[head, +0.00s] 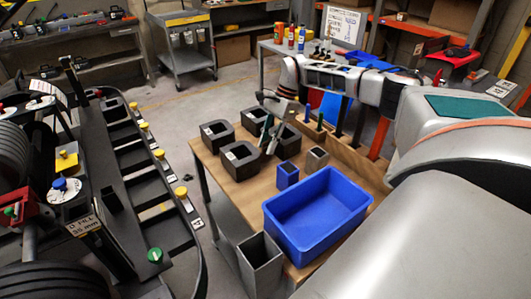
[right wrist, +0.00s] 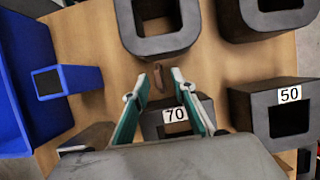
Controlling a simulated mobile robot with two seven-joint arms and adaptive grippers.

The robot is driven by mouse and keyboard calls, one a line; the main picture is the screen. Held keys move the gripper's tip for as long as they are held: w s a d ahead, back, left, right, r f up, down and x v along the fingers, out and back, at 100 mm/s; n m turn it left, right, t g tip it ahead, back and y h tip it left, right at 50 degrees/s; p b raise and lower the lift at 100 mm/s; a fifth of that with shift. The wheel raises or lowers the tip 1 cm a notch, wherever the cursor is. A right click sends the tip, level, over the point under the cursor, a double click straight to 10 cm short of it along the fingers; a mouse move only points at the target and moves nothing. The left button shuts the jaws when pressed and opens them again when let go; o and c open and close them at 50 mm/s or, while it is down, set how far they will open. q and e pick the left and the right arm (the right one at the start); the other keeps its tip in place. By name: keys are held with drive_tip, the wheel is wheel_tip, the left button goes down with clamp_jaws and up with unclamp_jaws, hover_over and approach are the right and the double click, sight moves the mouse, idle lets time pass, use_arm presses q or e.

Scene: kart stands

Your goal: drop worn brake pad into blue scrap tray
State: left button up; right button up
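The worn brake pad appears to be the small brown curved piece (right wrist: 158,75) on the wooden table in the right wrist view. I cannot make it out in the head view. My right gripper (right wrist: 160,84) is open, its teal fingers apart with the brown piece showing between their tips; contact cannot be told. In the head view this gripper (head: 268,133) is down among the dark square blocks. The blue scrap tray (head: 345,215) stands at the table's near right, and its wall shows at the left of the wrist view (right wrist: 28,70). My left gripper is not in view.
Dark hollow blocks crowd around the gripper, including ones labelled 70 (right wrist: 172,116) and 50 (right wrist: 290,96). A small blue box (head: 287,175) and a small grey box (head: 317,157) stand between them and the tray. A tall grey bin (head: 260,262) is at the near edge.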

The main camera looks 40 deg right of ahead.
drive_tip(key=shift+x, duration=1.3)
clamp_jaws()
drive_tip(key=shift+r, duration=0.1)
wheel_tip(320, 180, up, 20)
drive_tip(key=shift+p, duration=0.4)
